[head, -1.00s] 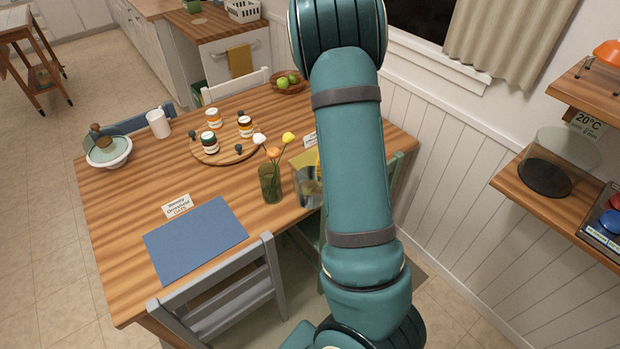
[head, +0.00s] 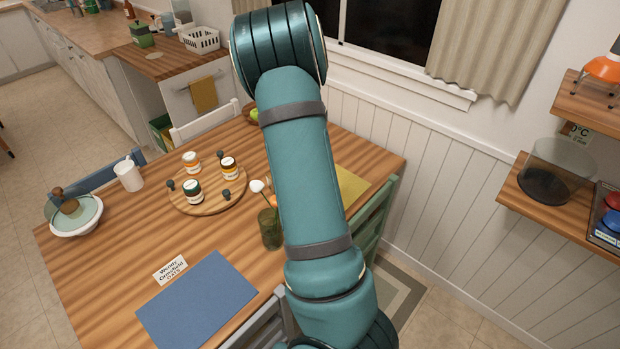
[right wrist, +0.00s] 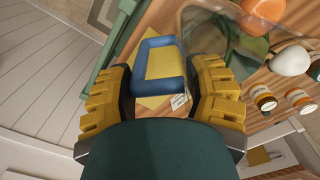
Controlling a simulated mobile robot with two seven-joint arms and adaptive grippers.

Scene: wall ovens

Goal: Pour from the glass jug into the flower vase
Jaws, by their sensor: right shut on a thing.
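The green glass flower vase (head: 269,232) stands on the wooden table, partly covered by my right arm, with a white flower showing above it. In the right wrist view, my right gripper (right wrist: 166,90) is shut on the blue handle of the glass jug (right wrist: 158,46). The jug's clear body is hard to make out there. An orange flower (right wrist: 264,10) and a white flower (right wrist: 290,60) show close by at the upper right. In the head view my arm hides the jug and the right gripper. My left gripper is not in view.
A round board (head: 207,200) with several small jars stands left of the vase. A yellow mat (head: 352,187) lies right of my arm. A green chair (head: 372,220) stands at the right edge.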

